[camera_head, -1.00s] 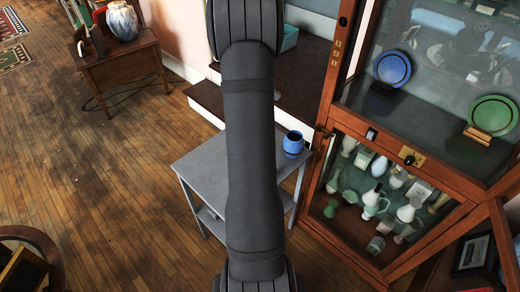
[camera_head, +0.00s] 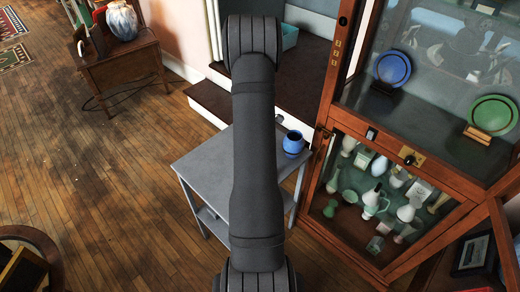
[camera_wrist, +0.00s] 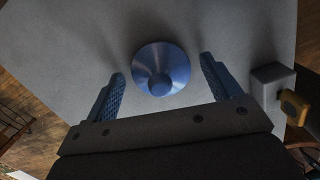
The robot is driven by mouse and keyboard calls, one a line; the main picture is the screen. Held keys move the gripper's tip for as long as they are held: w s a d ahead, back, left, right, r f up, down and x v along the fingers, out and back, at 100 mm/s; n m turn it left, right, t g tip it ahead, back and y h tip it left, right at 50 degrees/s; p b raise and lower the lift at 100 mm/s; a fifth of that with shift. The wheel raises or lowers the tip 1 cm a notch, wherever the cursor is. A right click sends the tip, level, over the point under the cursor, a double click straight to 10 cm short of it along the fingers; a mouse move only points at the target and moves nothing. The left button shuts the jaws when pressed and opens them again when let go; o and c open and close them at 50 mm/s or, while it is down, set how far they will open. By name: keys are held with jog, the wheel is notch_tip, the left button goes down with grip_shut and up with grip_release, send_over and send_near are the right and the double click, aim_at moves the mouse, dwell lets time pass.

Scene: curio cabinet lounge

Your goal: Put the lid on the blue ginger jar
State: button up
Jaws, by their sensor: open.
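The blue ginger jar (camera_head: 293,143) stands upright on a small grey table (camera_head: 203,160) in the head view, its dark open mouth facing up. In the wrist view a round blue lid (camera_wrist: 172,60) with a knob lies on the grey tabletop (camera_wrist: 60,45). My gripper (camera_wrist: 162,66) is open above it, with one blue finger on each side of the lid and visible space at both sides. I cannot tell how high the fingers are above the table. In the head view my arm hides the lid and the gripper. The jar does not clearly show in the wrist view.
A grey block (camera_wrist: 271,84) and a yellowish piece (camera_wrist: 294,106) show right of the fingers in the wrist view. A glass-fronted wooden cabinet (camera_head: 322,165) stands close right of the table.

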jog(key=c, duration=1)
jog(key=shift+r, duration=0.15)
notch_tip(320, 180, up, 10)
jog(key=shift+f, duration=0.1)
jog(key=o, duration=0.3)
jog(key=c, duration=0.7)
